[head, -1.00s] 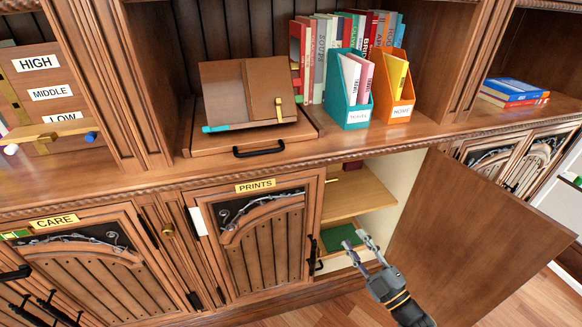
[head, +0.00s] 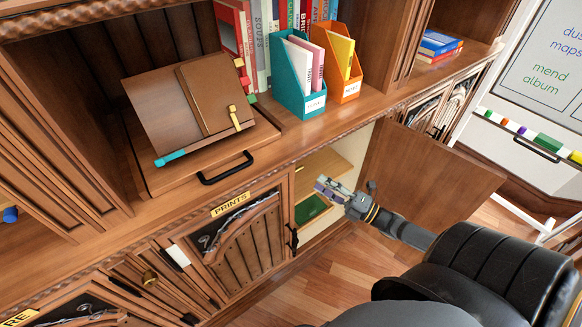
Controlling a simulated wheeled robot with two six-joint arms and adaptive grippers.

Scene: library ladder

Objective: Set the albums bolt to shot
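No plate reading "albums" and no bolt I can be sure of shows. The cupboard right of the PRINTS door (head: 250,238) stands open, its plain brown door (head: 425,178) swung out to the right. A black upright fitting (head: 292,240) sits at the right edge of the PRINTS door; I cannot tell if it is a handle or a bolt. My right gripper (head: 328,188) is in front of the open cupboard, left of the swung door. Its fingers look parted and empty. My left gripper is not in view.
Inside the cupboard are a wooden shelf (head: 318,172) and a green item (head: 311,208). Above, the counter holds a book stand (head: 190,105), a teal file box (head: 299,88) and an orange one (head: 341,80). A whiteboard (head: 545,60) stands at right. Wooden floor (head: 310,280) lies below.

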